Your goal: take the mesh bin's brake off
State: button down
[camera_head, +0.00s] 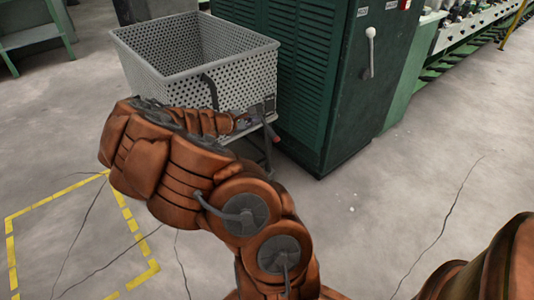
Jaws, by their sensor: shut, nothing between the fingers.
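The mesh bin (150,72) is a grey perforated metal cart, open at the top, standing at the upper left against the green cabinet. A lever with a red end (275,135) sticks out at the bin's lower right corner. It looks like the brake, but I cannot tell its setting. My gripper (258,117) is small in this view, at the bin's lower right corner, just above and left of the red end. It is shut and appears empty. I cannot tell whether it touches the lever. My arm hides the bin's lower front and most of its underside.
A dark green louvred cabinet (310,70) with a white-knobbed lever (370,45) stands right of the bin. A green machine (470,40) runs along the back right. Yellow floor markings (60,195) lie at the left. The concrete floor (400,200) at right is clear.

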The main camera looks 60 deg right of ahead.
aim_at(268, 128)
jog(key=w+f+n+t+b, duration=0.1)
jog(key=f+n+b, duration=0.1)
jog(key=f, duration=0.5)
jog(key=w+d+f+n+b, duration=0.1)
jog(key=w+f+n, duration=0.1)
jog(key=f, duration=0.6)
jog(key=shift+w+d+t+y+b, duration=0.15)
jog(key=shift+w+t+y+b, duration=0.15)
jog(key=shift+t+b, duration=0.1)
jog(key=shift+d+f, duration=0.1)
jog(key=b+x, duration=0.3)
jog(key=x, duration=0.7)
jog(key=shift+s+d+r+b, duration=0.1)
jog(key=shift+s+r+b, duration=0.3)
jog(key=shift+r, duration=0.5)
jog(key=shift+s+r+b, duration=0.2)
jog(key=shift+s+r, duration=0.4)
jog(key=shift+r, duration=0.3)
